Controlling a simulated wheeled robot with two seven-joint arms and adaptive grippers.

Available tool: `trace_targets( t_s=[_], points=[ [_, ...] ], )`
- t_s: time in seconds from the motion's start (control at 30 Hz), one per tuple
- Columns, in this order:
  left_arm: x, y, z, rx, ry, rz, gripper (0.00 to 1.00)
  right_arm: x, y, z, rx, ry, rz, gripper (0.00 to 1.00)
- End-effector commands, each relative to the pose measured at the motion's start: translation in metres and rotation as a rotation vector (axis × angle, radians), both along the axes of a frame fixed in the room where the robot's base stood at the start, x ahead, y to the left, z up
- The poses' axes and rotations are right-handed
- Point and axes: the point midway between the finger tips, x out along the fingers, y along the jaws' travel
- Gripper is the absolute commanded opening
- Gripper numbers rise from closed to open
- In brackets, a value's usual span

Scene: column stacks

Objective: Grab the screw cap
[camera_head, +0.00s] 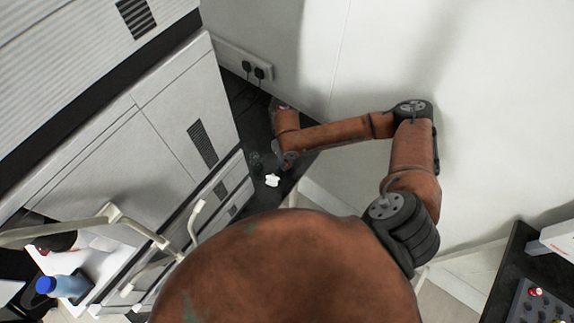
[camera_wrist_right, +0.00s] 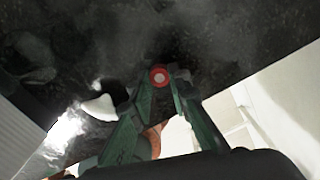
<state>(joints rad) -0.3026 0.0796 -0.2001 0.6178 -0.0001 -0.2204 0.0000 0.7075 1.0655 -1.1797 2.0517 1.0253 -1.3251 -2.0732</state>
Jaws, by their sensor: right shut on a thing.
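The screw cap (camera_wrist_right: 159,76) shows in the right wrist view as a small red ring with a pale centre. It sits between the fingertips of my right gripper (camera_wrist_right: 157,85), which is shut on it over a dark speckled surface. In the head view my right arm reaches left across the wall, and its gripper (camera_head: 268,164) is small and dark over the dark counter. The cap cannot be made out there. My left gripper is not in view.
A white object (camera_head: 272,180) lies on the dark counter (camera_head: 258,128) close to the gripper; it also shows in the wrist view (camera_wrist_right: 100,107). White cabinets (camera_head: 190,110) stand at left. A blue-capped bottle (camera_head: 66,286) is at lower left, and a dark rack (camera_head: 535,303) at lower right.

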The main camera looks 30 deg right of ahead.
Motion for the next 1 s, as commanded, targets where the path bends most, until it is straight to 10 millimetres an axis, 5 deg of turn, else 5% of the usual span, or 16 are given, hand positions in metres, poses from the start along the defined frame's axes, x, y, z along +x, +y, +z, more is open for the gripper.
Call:
trace_targets(
  t_s=[0.33, 0.57, 1.0],
  points=[
    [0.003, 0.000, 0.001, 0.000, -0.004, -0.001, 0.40, 0.001, 0.000, 0.006, 0.000, -0.002, 0.000, 0.10],
    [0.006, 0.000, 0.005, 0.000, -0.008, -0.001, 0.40, 0.002, 0.000, 0.034, -0.001, -0.004, 0.002, 0.10],
    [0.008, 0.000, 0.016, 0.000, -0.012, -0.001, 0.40, -0.075, 0.045, 0.107, 0.002, 0.001, 0.008, 0.10]
  ],
)
